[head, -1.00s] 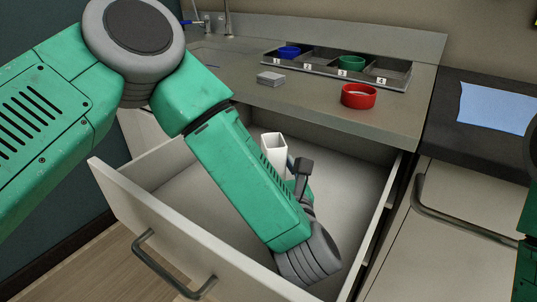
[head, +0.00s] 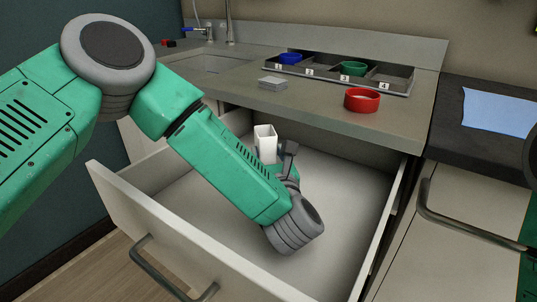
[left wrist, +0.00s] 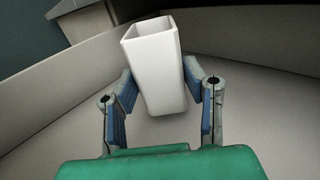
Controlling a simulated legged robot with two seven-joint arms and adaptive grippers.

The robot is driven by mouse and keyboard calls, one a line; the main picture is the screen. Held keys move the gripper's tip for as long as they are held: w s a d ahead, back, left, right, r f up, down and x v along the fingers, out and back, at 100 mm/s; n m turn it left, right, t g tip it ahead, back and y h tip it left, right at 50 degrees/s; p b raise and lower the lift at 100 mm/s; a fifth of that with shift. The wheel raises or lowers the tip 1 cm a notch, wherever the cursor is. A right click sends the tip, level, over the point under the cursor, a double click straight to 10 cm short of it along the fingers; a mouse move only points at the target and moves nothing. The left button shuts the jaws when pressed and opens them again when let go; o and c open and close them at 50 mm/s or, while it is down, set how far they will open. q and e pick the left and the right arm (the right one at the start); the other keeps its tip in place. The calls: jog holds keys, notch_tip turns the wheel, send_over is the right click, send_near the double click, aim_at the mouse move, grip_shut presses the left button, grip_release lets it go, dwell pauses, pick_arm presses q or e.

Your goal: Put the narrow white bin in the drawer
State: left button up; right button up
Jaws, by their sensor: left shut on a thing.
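The narrow white bin (head: 265,143) is a tall, open-topped square box, with its upper part showing past my left arm in the head view. In the left wrist view the bin (left wrist: 155,68) stands roughly upright, slightly tilted in the picture, between the two blue-padded fingers of my left gripper (left wrist: 163,100). The gripper is shut on it. The open drawer (head: 335,200) is white and wide, and the bin is inside its walls. Whether the bin's base touches the drawer floor I cannot tell. My right gripper is not in view.
The counter (head: 320,122) overhangs the drawer's back. A blue sheet (head: 497,109) lies on the dark counter at right. The drawer's right side is clear.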

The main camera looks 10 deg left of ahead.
aim_at(269, 153)
pick_arm(q)
jog(key=shift+f+b, duration=0.5)
jog(key=shift+f, duration=0.1)
jog(key=o, duration=1.2)
jog(key=shift+c, duration=0.2)
jog(key=shift+r+p, duration=0.75)
jog(key=shift+r, duration=0.05)
jog(key=p+v, duration=0.1)
jog(key=v, duration=0.5)
jog(key=shift+d+f, duration=0.1)
jog(key=shift+v, duration=0.8)
